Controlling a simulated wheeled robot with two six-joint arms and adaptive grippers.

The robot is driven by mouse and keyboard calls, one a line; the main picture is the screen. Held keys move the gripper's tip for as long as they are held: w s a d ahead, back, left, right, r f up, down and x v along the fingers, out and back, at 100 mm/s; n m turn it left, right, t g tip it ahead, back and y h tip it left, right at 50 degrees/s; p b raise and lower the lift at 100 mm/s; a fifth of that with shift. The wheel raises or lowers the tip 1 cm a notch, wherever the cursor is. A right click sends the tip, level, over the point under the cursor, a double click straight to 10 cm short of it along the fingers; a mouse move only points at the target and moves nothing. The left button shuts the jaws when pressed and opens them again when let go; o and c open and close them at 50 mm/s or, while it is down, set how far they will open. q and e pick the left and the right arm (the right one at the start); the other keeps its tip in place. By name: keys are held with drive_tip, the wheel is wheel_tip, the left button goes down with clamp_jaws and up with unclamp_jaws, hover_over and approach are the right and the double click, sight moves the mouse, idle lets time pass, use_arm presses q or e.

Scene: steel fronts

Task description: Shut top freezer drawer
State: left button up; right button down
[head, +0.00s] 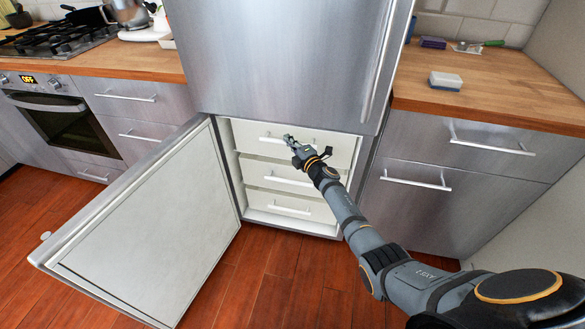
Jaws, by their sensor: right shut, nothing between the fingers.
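The top freezer drawer (253,137) is white with a pale handle, the highest of three in the open freezer compartment below the steel fridge door. It looks about level with the drawers below; I cannot tell whether it sticks out slightly. My right gripper (290,140) is shut and empty, in front of the top drawer by its handle. It covers part of the handle, and I cannot tell whether it touches. The freezer door (150,235) stands wide open to the left. My left gripper is not in view.
The middle drawer (262,172) and bottom drawer (262,203) look in. Steel cabinets with bar handles flank the fridge (275,60). A sponge (445,81) lies on the right wooden counter. The wooden floor in front is clear.

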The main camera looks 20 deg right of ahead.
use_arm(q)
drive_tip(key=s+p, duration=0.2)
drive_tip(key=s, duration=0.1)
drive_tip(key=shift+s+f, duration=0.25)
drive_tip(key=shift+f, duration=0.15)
use_arm(e)
drive_tip(key=s+d, duration=0.2)
drive_tip(key=s, duration=0.7)
drive_tip(key=shift+s+r, duration=0.15)
drive_tip(key=shift+s, duration=0.2)
